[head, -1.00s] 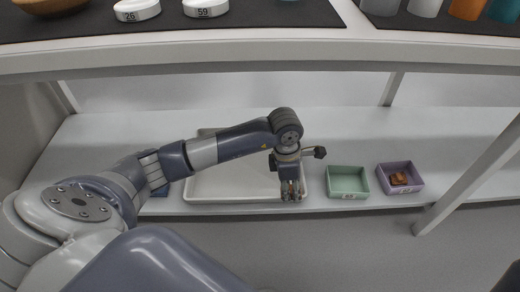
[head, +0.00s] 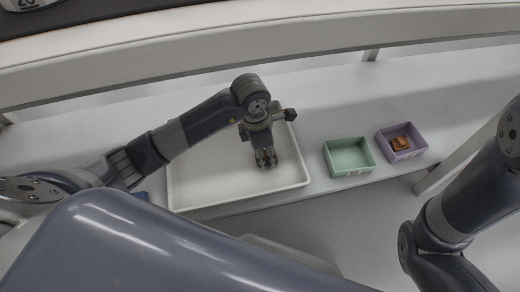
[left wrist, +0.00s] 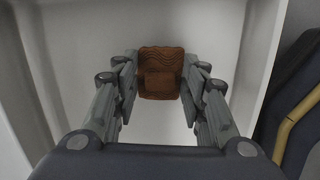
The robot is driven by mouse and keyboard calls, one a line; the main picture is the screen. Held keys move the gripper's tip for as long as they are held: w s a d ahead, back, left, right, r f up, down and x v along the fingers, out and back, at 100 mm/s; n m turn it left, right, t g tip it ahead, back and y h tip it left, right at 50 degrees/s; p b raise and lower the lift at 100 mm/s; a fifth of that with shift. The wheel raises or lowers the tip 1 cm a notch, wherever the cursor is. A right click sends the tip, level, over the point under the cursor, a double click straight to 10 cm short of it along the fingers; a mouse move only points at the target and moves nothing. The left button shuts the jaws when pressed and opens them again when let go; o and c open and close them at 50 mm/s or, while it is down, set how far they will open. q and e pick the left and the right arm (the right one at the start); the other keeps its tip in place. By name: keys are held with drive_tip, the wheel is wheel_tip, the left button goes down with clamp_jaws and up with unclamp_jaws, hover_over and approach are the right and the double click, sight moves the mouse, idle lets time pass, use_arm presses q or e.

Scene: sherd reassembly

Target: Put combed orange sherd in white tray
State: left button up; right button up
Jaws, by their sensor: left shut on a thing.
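My left gripper (head: 265,158) is over the right part of the white tray (head: 208,182) in the head view, pointing down. In the left wrist view it is shut on the combed orange sherd (left wrist: 160,72), a brown-orange piece with wavy lines, between its fingertips. The pale floor of the tray (left wrist: 225,35) lies behind the sherd there. I cannot tell whether the sherd touches the floor. In the head view the gripper hides the sherd. My right arm shows at the right edge; its gripper is out of view.
A green bin (head: 348,157), which looks empty, stands right of the tray. A purple bin (head: 402,144) with orange-brown pieces stands beyond it. The upper shelf (head: 150,50) runs above and behind, and a pale post (head: 460,155) rises at the right.

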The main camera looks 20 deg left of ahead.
use_arm(q)
drive_tip(key=shift+f, duration=0.3)
drive_tip(key=o, duration=1.1)
drive_tip(key=shift+f, duration=0.1)
drive_tip(key=shift+c, duration=0.2)
